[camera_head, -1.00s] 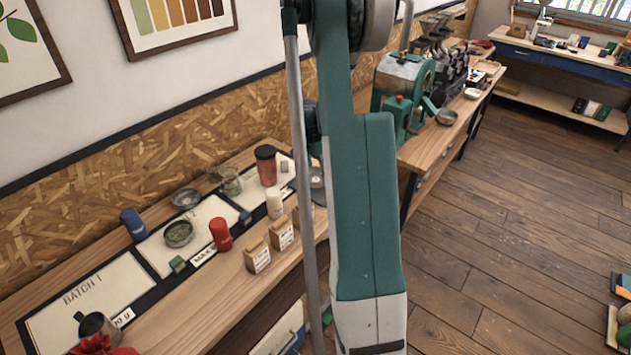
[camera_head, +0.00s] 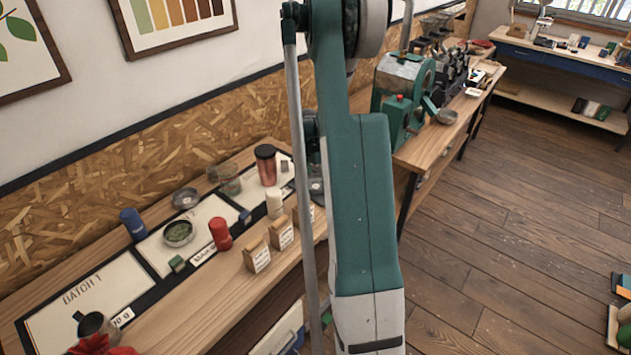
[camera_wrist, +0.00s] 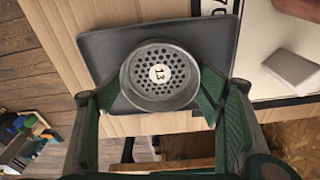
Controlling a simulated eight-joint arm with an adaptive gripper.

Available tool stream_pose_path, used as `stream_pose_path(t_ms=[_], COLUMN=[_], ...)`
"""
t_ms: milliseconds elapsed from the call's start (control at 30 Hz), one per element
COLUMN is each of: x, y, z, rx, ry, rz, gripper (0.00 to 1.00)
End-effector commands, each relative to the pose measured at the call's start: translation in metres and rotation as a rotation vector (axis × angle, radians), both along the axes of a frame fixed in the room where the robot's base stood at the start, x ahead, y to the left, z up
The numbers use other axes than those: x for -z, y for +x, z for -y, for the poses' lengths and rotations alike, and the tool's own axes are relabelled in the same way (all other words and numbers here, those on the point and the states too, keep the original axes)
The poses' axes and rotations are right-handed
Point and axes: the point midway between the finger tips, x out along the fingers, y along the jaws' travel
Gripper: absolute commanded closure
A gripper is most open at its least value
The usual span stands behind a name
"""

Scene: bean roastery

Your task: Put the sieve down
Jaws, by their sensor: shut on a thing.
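The sieve (camera_wrist: 158,74) is a round grey metal cup with a perforated bottom and a white label reading 13. It shows in the wrist view between the green-padded fingers of my gripper (camera_wrist: 160,98), which is shut on its sides. The sieve is over a dark grey square mat or tray (camera_wrist: 105,45) on the wooden bench. I cannot tell whether it touches that surface. In the head view my arm hides the gripper and most of this spot.
In the head view the bench holds a red-brown jar (camera_head: 266,165), a white bottle (camera_head: 274,203), a red canister (camera_head: 220,234), a blue canister (camera_head: 133,224), a bowl of green beans (camera_head: 179,233) and several paper bags (camera_head: 257,254). A teal machine (camera_head: 400,95) stands beyond.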

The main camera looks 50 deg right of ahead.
Motion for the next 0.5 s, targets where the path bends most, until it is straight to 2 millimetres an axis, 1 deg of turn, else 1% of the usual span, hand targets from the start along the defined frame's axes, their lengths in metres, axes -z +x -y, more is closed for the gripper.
stream_pose_path(t_ms=[33,100,133,500], x=[0.0007,0.0003,0.0002,-0.0005], y=[0.0,0.0,0.0,0.0], z=[0.0001,0.0,0.0,0.0], rx=[0.0,0.0,0.0,0.0], ry=[0.0,0.0,0.0,0.0], rz=[0.0,0.0,0.0,0.0], gripper=[0.3,0.21,0.2,0.2])
